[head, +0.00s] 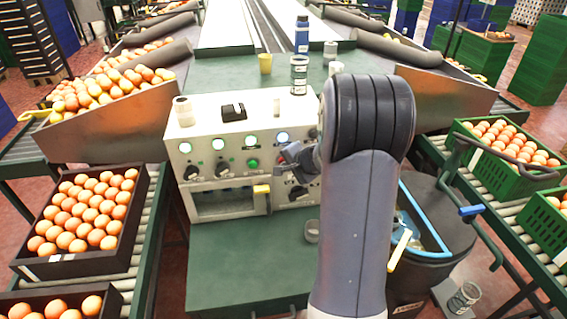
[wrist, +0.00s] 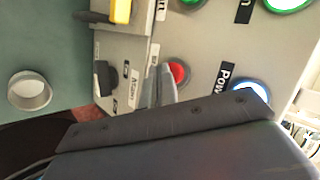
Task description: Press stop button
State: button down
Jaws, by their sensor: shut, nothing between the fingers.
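The control box (head: 215,140) stands on the green table, its panel facing me. In the wrist view a red button (wrist: 179,72) sits on the panel, partly covered by my gripper (wrist: 160,72). No label reading "stop" is legible beside it. My gripper's fingers are shut and empty, with the tips beside the red button; I cannot tell whether they touch it. In the head view my gripper (head: 285,152) is at the right part of the panel and the red button is not clearly visible there. A green button (head: 253,163) is just left of the gripper.
Lit round buttons and black knobs (head: 222,168) line the panel. A yellow-handled latch (head: 262,189) is below them.

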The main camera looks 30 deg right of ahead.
jog(key=shift+w, duration=0.15)
dwell(0.5)
jog(key=shift+s+a+b, duration=0.25)
jog(key=shift+s+b, duration=0.45)
jog(key=shift+s, duration=0.2)
jog(key=shift+s, duration=0.1)
jog(key=s+b, duration=0.1)
jog(key=s, duration=0.1)
jog(key=s+a+b, duration=0.1)
jog(key=s, duration=0.1)
jog(key=shift+s+a+b, duration=0.15)
jog(key=shift+s+b, duration=0.15)
